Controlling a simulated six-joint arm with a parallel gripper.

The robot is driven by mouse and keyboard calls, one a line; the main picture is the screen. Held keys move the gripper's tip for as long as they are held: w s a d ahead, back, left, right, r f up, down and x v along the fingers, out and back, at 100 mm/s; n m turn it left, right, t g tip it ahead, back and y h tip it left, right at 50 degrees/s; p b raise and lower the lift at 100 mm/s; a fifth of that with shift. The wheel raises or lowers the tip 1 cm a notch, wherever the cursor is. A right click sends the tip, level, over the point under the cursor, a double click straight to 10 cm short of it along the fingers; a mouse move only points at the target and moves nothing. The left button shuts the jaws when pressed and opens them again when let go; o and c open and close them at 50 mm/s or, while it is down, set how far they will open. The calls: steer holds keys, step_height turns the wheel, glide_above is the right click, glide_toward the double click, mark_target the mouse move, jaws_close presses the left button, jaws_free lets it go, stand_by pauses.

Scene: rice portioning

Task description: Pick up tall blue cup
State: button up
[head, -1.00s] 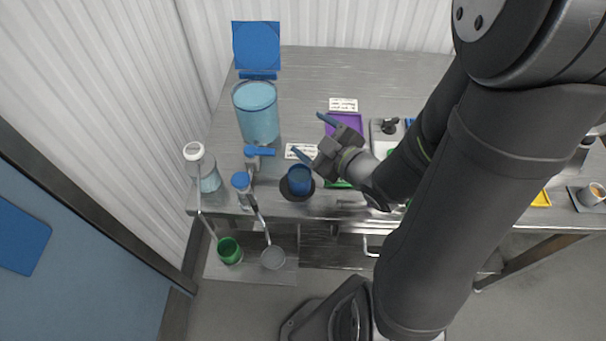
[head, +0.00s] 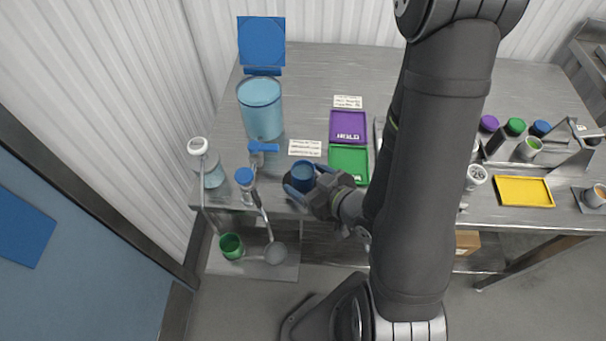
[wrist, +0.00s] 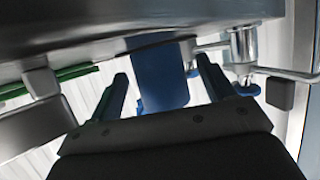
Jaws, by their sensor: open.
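In the wrist view my gripper (wrist: 165,88) has one finger to each side of the cup. Whether the fingers touch the cup I cannot tell.
A dispenser with a light blue tank (head: 262,110) stands behind the cup. A green cup (head: 231,246) sits lower.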

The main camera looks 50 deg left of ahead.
mark_target(298, 164)
steer(key=shift+x, duration=1.55)
steer(key=c, duration=1.1)
steer(key=shift+r, duration=0.2)
steer(key=shift+c, duration=0.2)
steer(key=shift+r, duration=1.9)
steer(key=w+d+r, duration=0.7)
steer(key=d, duration=0.2)
steer(key=shift+w, duration=0.25)
